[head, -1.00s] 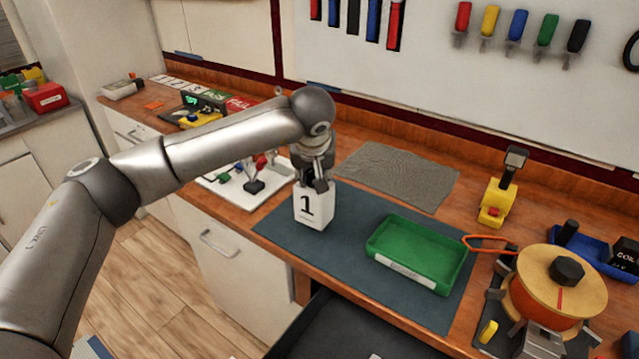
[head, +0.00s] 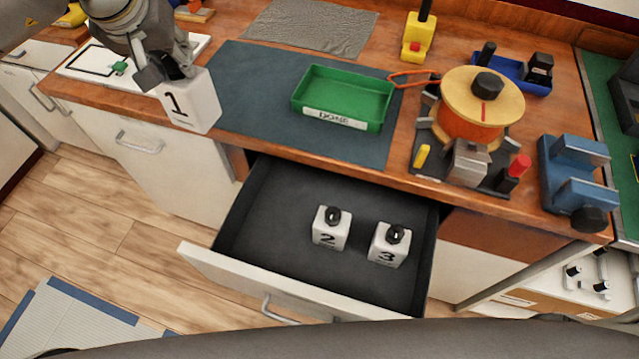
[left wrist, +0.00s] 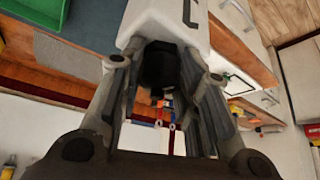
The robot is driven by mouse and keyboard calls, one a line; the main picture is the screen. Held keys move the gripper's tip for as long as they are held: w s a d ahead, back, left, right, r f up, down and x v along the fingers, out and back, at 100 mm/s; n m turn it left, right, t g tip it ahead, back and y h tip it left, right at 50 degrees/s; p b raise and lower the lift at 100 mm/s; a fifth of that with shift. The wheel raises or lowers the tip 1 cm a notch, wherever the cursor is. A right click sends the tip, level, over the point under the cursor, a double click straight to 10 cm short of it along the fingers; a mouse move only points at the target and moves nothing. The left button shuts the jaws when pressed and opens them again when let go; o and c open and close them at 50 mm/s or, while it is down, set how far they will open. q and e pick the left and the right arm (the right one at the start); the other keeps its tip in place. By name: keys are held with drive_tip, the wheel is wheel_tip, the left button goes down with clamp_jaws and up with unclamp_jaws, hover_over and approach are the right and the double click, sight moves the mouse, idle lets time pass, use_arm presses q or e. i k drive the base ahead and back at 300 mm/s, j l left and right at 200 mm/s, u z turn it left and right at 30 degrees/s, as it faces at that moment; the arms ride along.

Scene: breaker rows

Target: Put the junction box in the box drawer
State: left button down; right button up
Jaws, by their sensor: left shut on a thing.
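A white junction box marked 1 (head: 196,106) is held in my left gripper (head: 170,78), which is shut on its dark knob at the top. It hangs slightly tilted near the front edge of the workbench, left of the drawer. In the left wrist view the white box (left wrist: 165,22) shows at the top, with its black knob (left wrist: 158,66) between the fingers of my left gripper (left wrist: 155,75). The box drawer (head: 268,223) is pulled open below the bench. Boxes 2 (head: 330,235) and 3 (head: 388,250) stand upright in it. My right gripper is not in view.
A green tray (head: 345,92) stands on the dark mat (head: 250,110). An orange spool (head: 480,103) and a blue clamp-like block (head: 575,175) are to the right. The drawer's left and back floor is clear.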

sight(280, 222)
drive_tip(key=k+l, duration=0.1)
drive_tip(key=l, duration=0.3)
drive_tip(key=k+l, duration=0.15)
drive_tip(key=l, duration=0.2)
drive_tip(key=k+l, duration=0.1)
drive_tip(key=l, duration=0.3)
drive_tip(key=k+l, duration=0.15)
drive_tip(key=l, duration=0.2)
